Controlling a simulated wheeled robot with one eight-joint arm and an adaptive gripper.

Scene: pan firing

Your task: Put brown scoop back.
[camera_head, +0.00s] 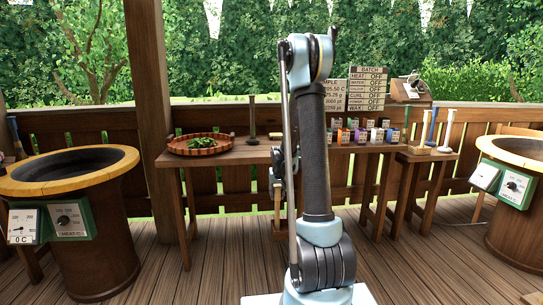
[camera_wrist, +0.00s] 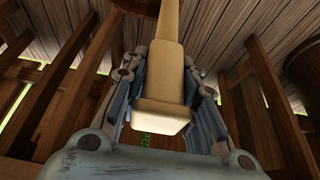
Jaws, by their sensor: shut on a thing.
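My gripper (camera_wrist: 166,100) is shut on the tan end of a long light-brown handle, which I take to be the brown scoop (camera_wrist: 162,62). In the wrist view the handle runs up and away from the fingers, toward the plank floor; its far end is not clear. In the head view the handle (camera_head: 277,199) shows below my gripper, left of my arm and in front of the table. My arm hides much of the gripper there. I cannot make out the scoop's bowl.
A wooden table (camera_head: 228,157) holds a reddish tray of green leaves (camera_head: 199,144), a dark upright tool (camera_head: 252,118) and several coloured small boxes. At right, a white-handled tool (camera_head: 447,130) and a blue-handled tool (camera_head: 434,126) stand on a small table. Large round pans flank the deck.

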